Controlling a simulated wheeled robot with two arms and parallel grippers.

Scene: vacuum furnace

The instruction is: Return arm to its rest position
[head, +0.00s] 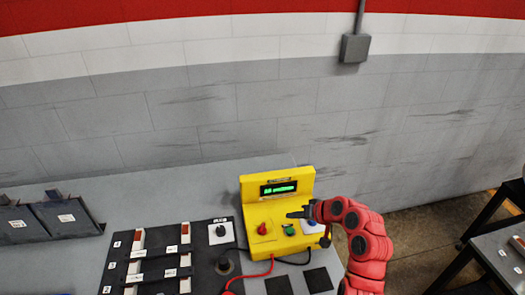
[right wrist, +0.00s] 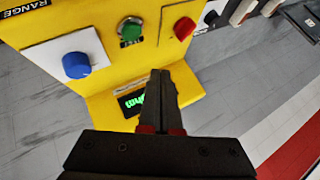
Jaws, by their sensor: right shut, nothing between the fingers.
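My right arm (head: 366,245) is red and reaches in from the lower right in the head view. Its gripper (head: 292,214) is shut and empty, in front of the yellow meter box (head: 251,219). In the right wrist view the shut fingers (right wrist: 160,85) point at the yellow box (right wrist: 105,20), near its lit green display (right wrist: 133,102). The green button (right wrist: 131,29), red knob (right wrist: 184,28) and blue knob (right wrist: 76,65) lie beyond the fingertips. I cannot tell whether the fingers touch the box. My left gripper is not in view.
Red and black leads run from the box across the grey bench (head: 165,200). A black panel (head: 150,270) with slots and a knob plate (head: 221,232) is left of the box. Dark bins (head: 65,218) stand far left. A grey block wall (head: 200,120) is behind. Another table (head: 505,255) stands right, past open floor.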

